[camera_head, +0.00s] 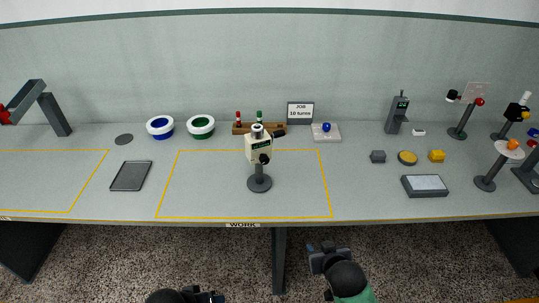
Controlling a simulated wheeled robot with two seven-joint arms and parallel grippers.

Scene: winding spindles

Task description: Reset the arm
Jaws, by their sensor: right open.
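My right gripper (322,248) is in front of the table, below its front edge and apart from everything on it. It is open, and I see nothing between its fingers. My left gripper (208,297) shows only in part at the bottom edge, left of the right one. Its jaws are too cut off to tell. A winding device (258,148) with a cream body stands upright on a dark round base inside the middle yellow outline. A sign (300,112) behind it reads "JOB 10 turns".
Blue (160,127) and green (201,127) ringed bowls stand at the back left, beside a wooden rack (243,129). A dark tray (131,176) lies left of the outline. Several stands, small blocks and a grey pad (425,186) occupy the right. The outline's front is clear.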

